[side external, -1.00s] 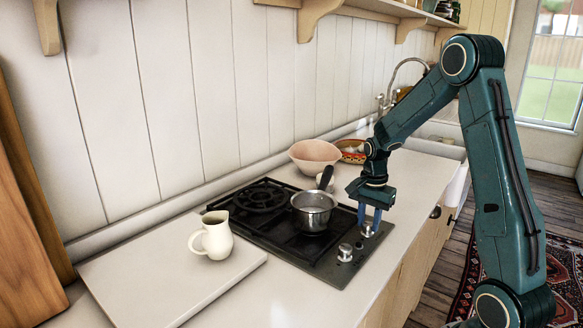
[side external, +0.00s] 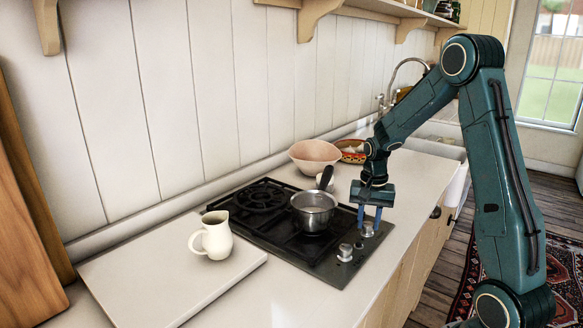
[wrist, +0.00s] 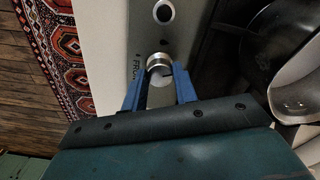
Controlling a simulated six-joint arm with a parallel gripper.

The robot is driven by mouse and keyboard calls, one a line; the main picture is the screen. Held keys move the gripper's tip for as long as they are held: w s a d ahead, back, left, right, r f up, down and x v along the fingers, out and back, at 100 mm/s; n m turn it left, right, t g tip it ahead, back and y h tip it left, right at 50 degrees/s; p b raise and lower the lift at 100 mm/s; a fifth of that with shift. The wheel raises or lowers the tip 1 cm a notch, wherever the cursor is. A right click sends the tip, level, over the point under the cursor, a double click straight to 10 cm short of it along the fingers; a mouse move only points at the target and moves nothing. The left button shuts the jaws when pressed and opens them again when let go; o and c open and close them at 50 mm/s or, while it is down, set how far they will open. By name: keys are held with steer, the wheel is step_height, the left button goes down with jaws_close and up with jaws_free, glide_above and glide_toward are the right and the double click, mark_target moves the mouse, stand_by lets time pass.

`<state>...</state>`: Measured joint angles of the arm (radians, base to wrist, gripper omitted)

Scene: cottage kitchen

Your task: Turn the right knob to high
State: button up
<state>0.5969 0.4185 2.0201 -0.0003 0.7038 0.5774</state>
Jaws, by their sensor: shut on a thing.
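The right knob (side external: 368,229), a small metal knob, sits at the right end of the hob's front strip, partly behind my fingers in the side view. My gripper (side external: 369,222) points down over it with its blue fingers on either side, shut on it. In the wrist view the right knob (wrist: 159,63) shows between the tips of my gripper (wrist: 158,71). I cannot make out its pointer setting. The other knob (side external: 345,252) stands free to its left; in the wrist view a knob (wrist: 163,12) shows above.
A steel saucepan (side external: 313,221) with a dark upright handle stands on the black hob (side external: 268,233), close to my gripper. A cream jug (side external: 216,240) stands on a pale board (side external: 165,282). A pink bowl (side external: 314,154) and a patterned bowl (side external: 352,150) are behind.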

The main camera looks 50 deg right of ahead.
mark_target(368, 224)
steer(key=n, duration=1.3)
steer(key=shift+n, duration=0.3)
stand_by(0.3)
steer(key=o, duration=1)
steer(key=shift+c, duration=0.2)
steer(key=shift+r, duration=0.1)
step_height(368, 224, up, 14)
steer(key=shift+a, duration=0.1)
